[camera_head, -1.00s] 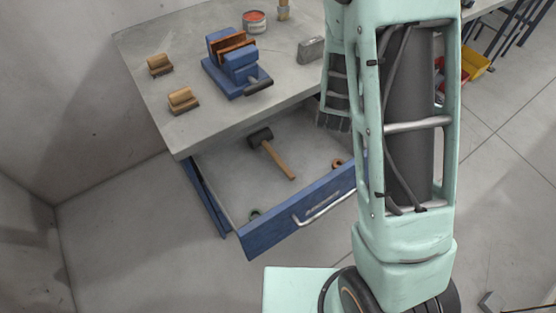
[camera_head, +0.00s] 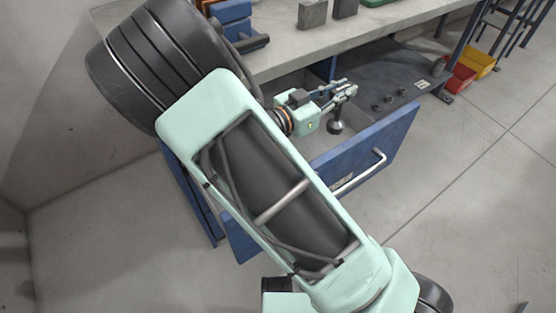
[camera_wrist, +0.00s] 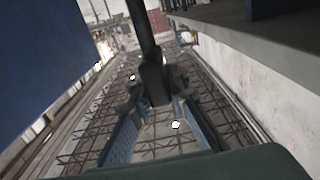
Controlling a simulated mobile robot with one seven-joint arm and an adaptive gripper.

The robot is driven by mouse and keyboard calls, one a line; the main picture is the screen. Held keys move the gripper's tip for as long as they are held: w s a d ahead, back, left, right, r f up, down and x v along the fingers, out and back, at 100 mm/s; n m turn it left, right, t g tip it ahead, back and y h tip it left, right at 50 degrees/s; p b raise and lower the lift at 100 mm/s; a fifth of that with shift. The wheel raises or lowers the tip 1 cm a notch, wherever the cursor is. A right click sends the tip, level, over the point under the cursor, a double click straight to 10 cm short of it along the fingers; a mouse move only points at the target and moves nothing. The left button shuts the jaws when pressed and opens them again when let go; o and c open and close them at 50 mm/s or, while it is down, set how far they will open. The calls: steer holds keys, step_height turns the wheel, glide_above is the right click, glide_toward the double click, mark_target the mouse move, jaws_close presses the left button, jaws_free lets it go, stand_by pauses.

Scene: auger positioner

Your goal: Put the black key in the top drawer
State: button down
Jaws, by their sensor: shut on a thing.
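The drawer (camera_head: 395,130) with a blue front and a metal bar handle is pulled open below the grey bench top. My gripper (camera_head: 345,90) is over the open drawer's inside. It is shut on a dark, long thing, which I take as the black key (camera_head: 335,124); its lower end hangs below the fingers. In the wrist view the key (camera_wrist: 149,45) stands as a dark bar between the fingers of my gripper (camera_wrist: 158,95). Whether the key touches the drawer floor cannot be told. My arm hides much of the drawer's left side.
The bench top (camera_head: 300,50) carries a blue vise (camera_head: 232,12) and grey blocks (camera_head: 312,14) near the drawer. Several small dark knobs (camera_head: 390,99) show right of my gripper. Red and yellow bins (camera_head: 470,66) stand at the back right. The floor at right is clear.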

mark_target(335, 122)
steer(key=shift+s+a+f, duration=0.15)
steer(key=shift+f, duration=0.4)
step_height(335, 122, down, 10)
steer(key=b, duration=0.3)
steer(key=shift+s+r, duration=0.1)
steer(key=shift+r, duration=0.15)
steer(key=shift+f+b, duration=0.1)
steer(key=shift+b, duration=0.2)
steer(key=c, duration=1.8)
jaws_free()
steer(key=shift+f, duration=0.1)
steer(key=shift+c, duration=0.2)
steer(key=shift+a+r, duration=0.1)
steer(key=shift+r, duration=0.15)
steer(key=p+v, duration=0.2)
steer(key=v, duration=1)
